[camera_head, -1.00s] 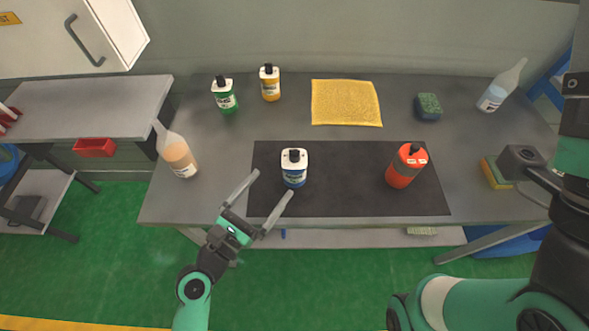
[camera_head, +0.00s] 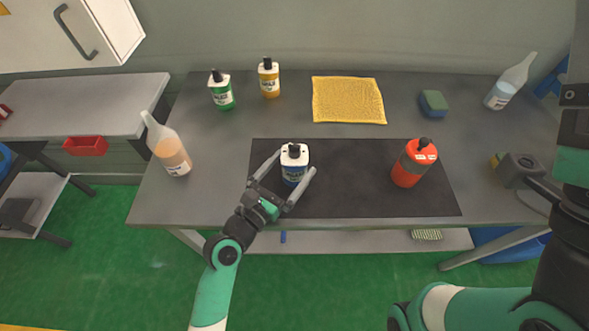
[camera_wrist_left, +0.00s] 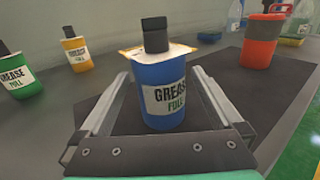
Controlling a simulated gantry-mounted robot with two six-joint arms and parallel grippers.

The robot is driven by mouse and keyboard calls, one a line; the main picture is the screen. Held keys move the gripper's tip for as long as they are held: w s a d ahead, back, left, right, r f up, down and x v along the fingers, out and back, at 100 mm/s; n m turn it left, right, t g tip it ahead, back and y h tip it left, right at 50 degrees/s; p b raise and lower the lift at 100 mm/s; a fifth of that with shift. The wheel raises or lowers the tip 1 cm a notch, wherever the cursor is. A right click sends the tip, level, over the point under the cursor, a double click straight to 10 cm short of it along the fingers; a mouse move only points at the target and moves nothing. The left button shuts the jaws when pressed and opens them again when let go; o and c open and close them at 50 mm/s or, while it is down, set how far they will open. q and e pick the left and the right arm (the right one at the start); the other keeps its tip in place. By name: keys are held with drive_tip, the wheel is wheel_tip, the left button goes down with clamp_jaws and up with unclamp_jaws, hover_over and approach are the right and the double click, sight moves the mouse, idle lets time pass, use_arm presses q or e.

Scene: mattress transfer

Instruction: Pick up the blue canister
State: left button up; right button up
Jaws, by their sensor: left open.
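The blue canister (camera_head: 293,168) stands upright on the black mat (camera_head: 350,200), with a white top and a black cap. In the left wrist view the blue canister (camera_wrist_left: 162,90) shows a label reading "GREASE FULL". My left gripper (camera_head: 292,174) is open, with one finger on each side of the canister's front part. In the left wrist view a gap shows between the canister and each finger. My right arm is at the right edge of the head view, and its gripper (camera_head: 520,168) is by the table's right side; its fingers cannot be made out.
A red canister (camera_head: 408,170) stands on the mat's right part. Green (camera_head: 222,95) and yellow (camera_head: 269,82) canisters stand behind left. An orange-filled bottle (camera_head: 170,152), yellow cloth (camera_head: 347,100), sponge (camera_head: 433,103) and clear bottle (camera_head: 506,86) are also on the table. Free mat lies between the blue and red canisters.

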use_arm(q)
drive_tip(key=shift+x, duration=1)
clamp_jaws()
